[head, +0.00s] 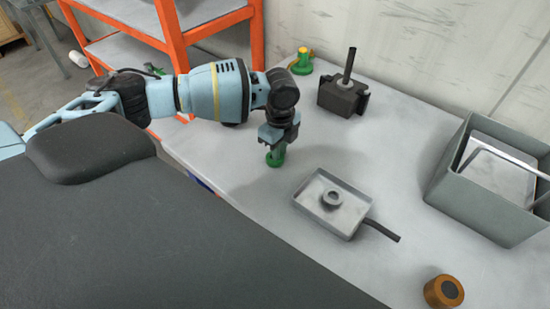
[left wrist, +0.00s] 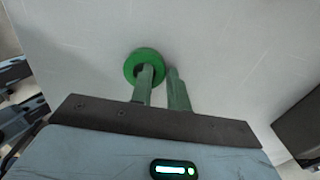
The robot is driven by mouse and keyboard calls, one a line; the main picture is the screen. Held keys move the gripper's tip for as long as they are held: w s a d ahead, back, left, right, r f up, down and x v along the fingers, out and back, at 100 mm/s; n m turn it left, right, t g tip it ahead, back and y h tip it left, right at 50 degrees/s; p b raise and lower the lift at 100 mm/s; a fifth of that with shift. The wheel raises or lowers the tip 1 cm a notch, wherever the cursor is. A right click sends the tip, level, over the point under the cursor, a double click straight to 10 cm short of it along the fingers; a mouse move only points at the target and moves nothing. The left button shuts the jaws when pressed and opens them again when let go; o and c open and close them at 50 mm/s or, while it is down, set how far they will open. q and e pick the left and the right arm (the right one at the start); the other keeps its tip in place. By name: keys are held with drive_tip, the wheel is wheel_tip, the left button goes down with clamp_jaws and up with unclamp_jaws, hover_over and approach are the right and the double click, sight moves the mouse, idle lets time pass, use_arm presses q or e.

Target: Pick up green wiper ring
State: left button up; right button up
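The green wiper ring (left wrist: 131,67) shows in the left wrist view as a flat round ring against the grey table top. My left gripper (left wrist: 159,70) has two green fingers pointing down at the table, with a narrow gap between them. One fingertip overlaps the ring's middle and the other is just outside its right edge, so the ring's wall lies between them. I see no clear grip on it. In the head view, my left gripper (head: 275,158) is low over the table's left part, and its green fingers hide most of the ring there. My right gripper is out of view.
A shallow grey tray (head: 310,205) with a small grey ring (head: 332,199) is right of the gripper. Behind stand a dark block with an upright rod (head: 342,97) and a green, yellow-topped part (head: 302,63). A grey bin (head: 470,205) and brown cylinder (head: 444,291) are right.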

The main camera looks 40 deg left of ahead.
use_arm(q)
clamp_jaws()
drive_tip(key=shift+r, duration=0.15)
